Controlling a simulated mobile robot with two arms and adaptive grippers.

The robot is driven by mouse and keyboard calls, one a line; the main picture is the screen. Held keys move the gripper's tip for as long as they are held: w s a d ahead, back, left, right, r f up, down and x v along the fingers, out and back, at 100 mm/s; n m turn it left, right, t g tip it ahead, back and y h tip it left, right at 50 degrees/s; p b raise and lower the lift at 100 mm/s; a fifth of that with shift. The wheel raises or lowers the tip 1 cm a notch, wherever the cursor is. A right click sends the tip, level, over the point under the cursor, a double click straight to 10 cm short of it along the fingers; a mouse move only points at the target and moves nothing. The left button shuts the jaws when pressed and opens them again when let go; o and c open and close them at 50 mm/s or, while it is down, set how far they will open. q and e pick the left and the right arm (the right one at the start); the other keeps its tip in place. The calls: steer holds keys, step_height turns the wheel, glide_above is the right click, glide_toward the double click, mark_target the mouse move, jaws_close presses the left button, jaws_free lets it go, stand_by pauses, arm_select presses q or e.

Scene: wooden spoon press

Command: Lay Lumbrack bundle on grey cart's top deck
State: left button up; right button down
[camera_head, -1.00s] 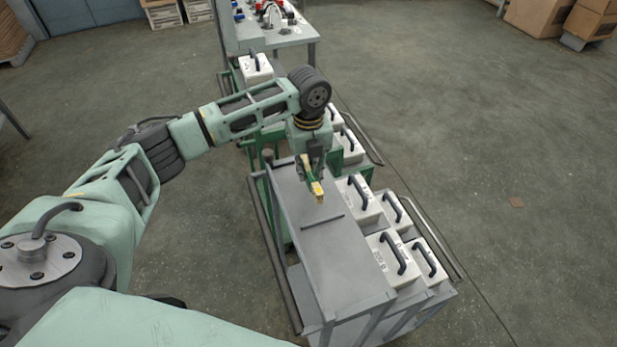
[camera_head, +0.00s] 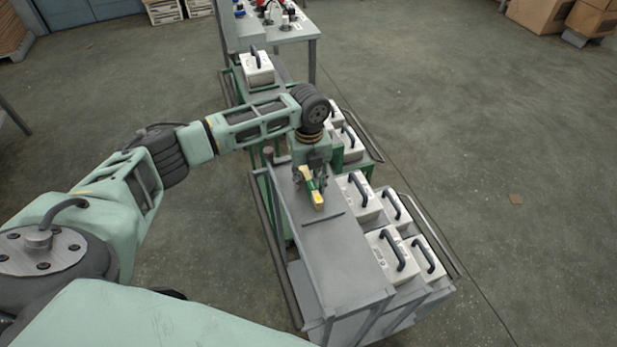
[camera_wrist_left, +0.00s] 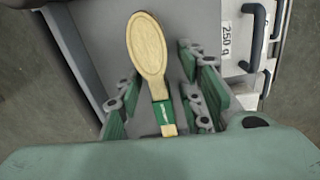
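The Lumbrack bundle (camera_head: 317,199), pale wooden spoon shapes with a green band, lies on the far part of the grey cart's top deck (camera_head: 345,265). In the left wrist view the bundle (camera_wrist_left: 148,48) shows its pale oval bowl end against the grey deck (camera_wrist_left: 98,40), with the green band nearer the palm. My left gripper (camera_head: 311,182) is just above the deck, its fingers on either side of the band. The wrist view of this gripper (camera_wrist_left: 167,100) shows gaps between fingers and bundle, so it is open. My right gripper is out of view.
White weights with dark handles (camera_head: 391,258) stand along the deck's right side, lower down. A green cart with more white weights (camera_head: 257,68) is behind. A grey table with small parts (camera_head: 290,28) stands farther back. The near deck is bare.

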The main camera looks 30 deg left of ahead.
mark_target(309, 175)
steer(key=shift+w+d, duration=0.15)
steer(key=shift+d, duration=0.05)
